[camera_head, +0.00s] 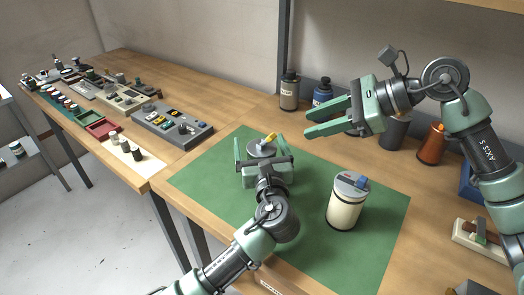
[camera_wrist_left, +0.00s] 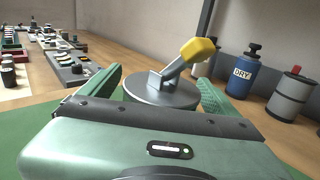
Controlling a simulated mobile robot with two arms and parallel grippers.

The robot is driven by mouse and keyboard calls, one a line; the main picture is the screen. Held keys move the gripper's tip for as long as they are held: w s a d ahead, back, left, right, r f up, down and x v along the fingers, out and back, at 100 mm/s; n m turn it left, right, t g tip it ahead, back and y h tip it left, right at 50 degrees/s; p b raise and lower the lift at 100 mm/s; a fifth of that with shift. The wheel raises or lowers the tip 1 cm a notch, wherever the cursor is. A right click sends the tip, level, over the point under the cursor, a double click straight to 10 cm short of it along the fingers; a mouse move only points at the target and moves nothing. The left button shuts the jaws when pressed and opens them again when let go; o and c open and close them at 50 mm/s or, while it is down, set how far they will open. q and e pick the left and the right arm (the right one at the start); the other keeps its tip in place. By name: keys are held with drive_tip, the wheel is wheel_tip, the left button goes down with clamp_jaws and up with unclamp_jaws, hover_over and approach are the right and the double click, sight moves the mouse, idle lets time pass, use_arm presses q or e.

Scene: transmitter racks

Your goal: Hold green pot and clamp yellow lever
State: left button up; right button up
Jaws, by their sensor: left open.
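A pot with a round grey lid (camera_head: 261,149) stands on the green mat (camera_head: 225,185). Its lever has a yellow tip (camera_head: 271,137), raised at a slant above the lid. The left wrist view shows the lid (camera_wrist_left: 165,90) and yellow tip (camera_wrist_left: 199,50) close up; the pot's body is mostly hidden behind my gripper. My left gripper (camera_head: 260,142) is open, with one finger on each side of the lid; contact is not clear. My right gripper (camera_head: 308,119) is open and empty, above the table to the right of the pot.
A cream canister with a blue lever (camera_head: 343,212) stands on the mat to the right. Bottles (camera_head: 289,92) and an orange flask (camera_head: 432,146) stand along the back. A grey control panel (camera_head: 172,126) and small parts lie to the left. A wall post rises behind.

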use_arm(q)
drive_tip(key=shift+w, duration=0.15)
drive_tip(key=c, duration=1.9)
drive_tip(key=shift+c, duration=0.2)
use_arm(e)
clamp_jaws()
drive_tip(key=shift+s+d+f+m+t+h, duration=0.1)
drive_tip(key=shift+s+m+t+h, duration=0.35)
drive_tip(key=shift+m, duration=0.7)
drive_tip(key=shift+s+d+m+t+h, duration=0.15)
drive_tip(key=shift+s+m+t, duration=0.25)
drive_tip(key=shift+s+m, duration=0.55)
drive_tip(key=shift+s+f+m+t+h, duration=0.1)
drive_tip(key=shift+s+m+t+h, duration=0.3)
drive_tip(key=shift+m, duration=0.9)
